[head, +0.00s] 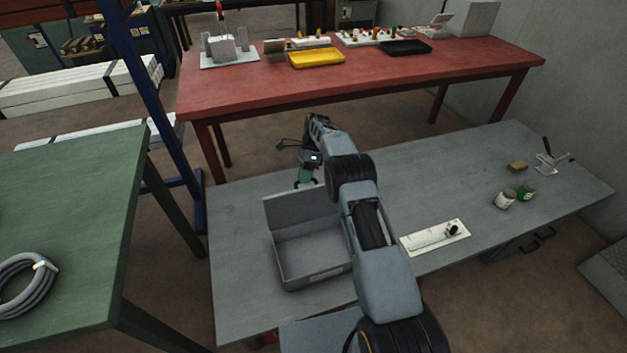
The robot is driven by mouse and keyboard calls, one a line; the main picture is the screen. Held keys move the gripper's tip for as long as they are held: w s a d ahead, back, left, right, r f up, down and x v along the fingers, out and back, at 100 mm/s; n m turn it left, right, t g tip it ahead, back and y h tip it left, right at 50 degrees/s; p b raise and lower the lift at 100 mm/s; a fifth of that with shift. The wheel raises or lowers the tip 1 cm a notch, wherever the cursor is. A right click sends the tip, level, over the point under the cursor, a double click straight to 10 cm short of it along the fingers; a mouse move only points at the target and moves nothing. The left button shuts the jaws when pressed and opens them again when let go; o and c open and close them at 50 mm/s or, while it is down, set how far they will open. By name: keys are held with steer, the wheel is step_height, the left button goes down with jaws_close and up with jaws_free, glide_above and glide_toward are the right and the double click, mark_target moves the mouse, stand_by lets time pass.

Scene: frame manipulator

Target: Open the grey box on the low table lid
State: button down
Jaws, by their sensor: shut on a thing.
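The grey box (310,271) stands on the low grey table (240,220), left of my arm. Its lid (285,208) stands raised at the back edge, and the empty-looking inside shows. My gripper (304,184) is at the top edge of the lid, toward its right end, and is shut on it. The fingertips are small in this view. My arm hides the right end of the lid and part of the box's right side.
A white plate with a dark knob (435,237) lies right of my arm. Two small cans (505,200) and a sponge-like block (517,166) are farther right. A red table (270,95) stands behind, a green table (75,205) left. A blue post (150,90) rises between them.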

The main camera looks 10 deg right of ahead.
steer(key=shift+w+a+f, duration=0.15)
steer(key=shift+w+f, duration=0.2)
steer(key=shift+f, duration=0.35)
steer(key=c, duration=1.3)
jaws_free()
steer(key=shift+w, duration=0.15)
steer(key=shift+o, duration=0.9)
steer(key=shift+r, duration=0.15)
steer(key=shift+r, duration=0.1)
steer(key=s+d+r, duration=0.1)
steer(key=s+r, duration=1.1)
steer(key=s, duration=0.2)
steer(key=shift+d+r, duration=0.2)
steer(key=shift+r, duration=0.2)
